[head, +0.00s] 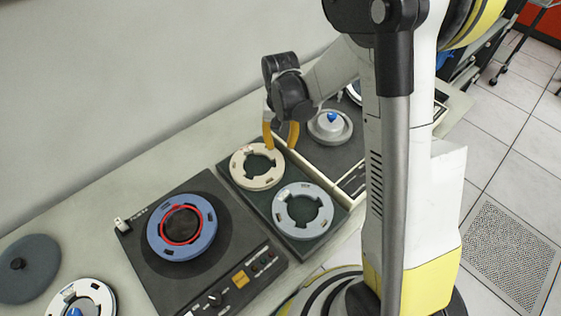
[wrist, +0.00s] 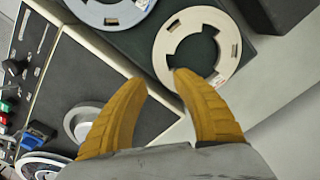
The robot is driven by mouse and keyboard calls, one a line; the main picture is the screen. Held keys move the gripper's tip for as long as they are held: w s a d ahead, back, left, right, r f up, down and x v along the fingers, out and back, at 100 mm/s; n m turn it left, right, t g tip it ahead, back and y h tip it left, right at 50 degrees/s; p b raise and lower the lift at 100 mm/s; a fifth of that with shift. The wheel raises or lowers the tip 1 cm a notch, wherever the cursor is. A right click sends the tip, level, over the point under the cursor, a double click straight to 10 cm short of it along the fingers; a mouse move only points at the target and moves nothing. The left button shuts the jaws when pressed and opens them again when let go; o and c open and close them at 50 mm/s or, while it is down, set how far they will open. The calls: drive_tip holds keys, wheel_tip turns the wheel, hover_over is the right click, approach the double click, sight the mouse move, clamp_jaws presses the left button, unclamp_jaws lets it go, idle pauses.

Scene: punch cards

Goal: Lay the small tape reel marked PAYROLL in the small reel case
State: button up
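A cream reel (head: 239,171) lies in the far part of a dark green two-place tray (head: 233,187); it also shows in the wrist view (wrist: 232,45). A pale grey reel (head: 323,216) lies in the near part and shows partly in the wrist view (wrist: 110,14). I cannot read which reel is marked PAYROLL, nor tell which thing is the small reel case. My gripper (head: 280,147) is open and empty at the cream reel's edge. In the wrist view its fingers (wrist: 157,80) appear on either side of the rim, one overlapping the hole; contact is unclear.
A blue reel (head: 203,241) sits on a dark square deck (head: 138,237) with knobs. A grey disc (head: 38,262) and a white reel (head: 100,293) lie at the left. A second panel (head: 306,151) with a blue-knobbed hub (head: 330,122) stands beside the tray. A wall runs behind.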

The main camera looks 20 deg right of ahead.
sight(281, 163)
wheel_tip(281, 163, down, 8)
drive_tip(key=b, duration=0.5)
drive_tip(key=shift+b, duration=0.4)
drive_tip(key=shift+c, duration=0.5)
clamp_jaws()
drive_tip(key=shift+o, duration=0.5)
unclamp_jaws()
drive_tip(key=shift+r, duration=0.15)
wheel_tip(281, 163, up, 7)
drive_tip(key=p, duration=0.4)
drive_tip(key=shift+p, duration=0.4)
